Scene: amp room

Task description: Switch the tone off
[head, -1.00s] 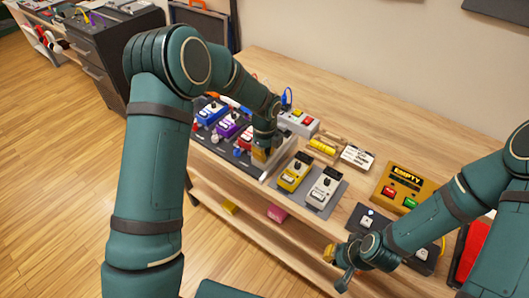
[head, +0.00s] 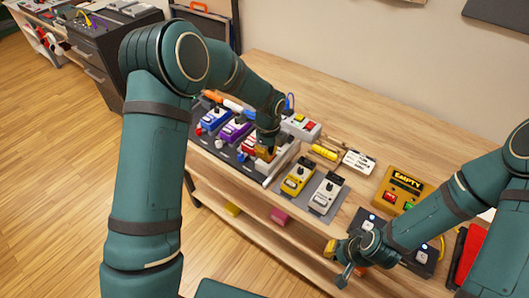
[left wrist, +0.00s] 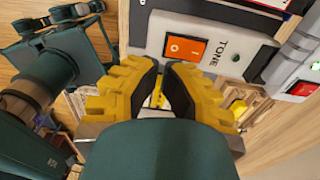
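The tone unit is a light grey panel lettered TONE (left wrist: 222,37) in the left wrist view, with an orange rocker switch (left wrist: 184,48) and a green lamp (left wrist: 236,57). Which side of the rocker is pressed in I cannot tell. My left gripper's yellow fingers (left wrist: 163,70) are just below the switch in that view, with a narrow gap between the dark pads and nothing held. In the head view my left gripper (head: 266,150) is over the grey strip beside the pedalboard and hides the switch. My right gripper (head: 336,262) is beyond the bench's front edge; its opening is unclear.
Blue and purple pedals sit on the dark pedalboard left of my left gripper. A grey box (head: 301,127) with yellow and red buttons stands behind it. A yellow pedal (head: 298,176) and white pedal (head: 327,193) are to the right. The bench's back (head: 330,105) is clear.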

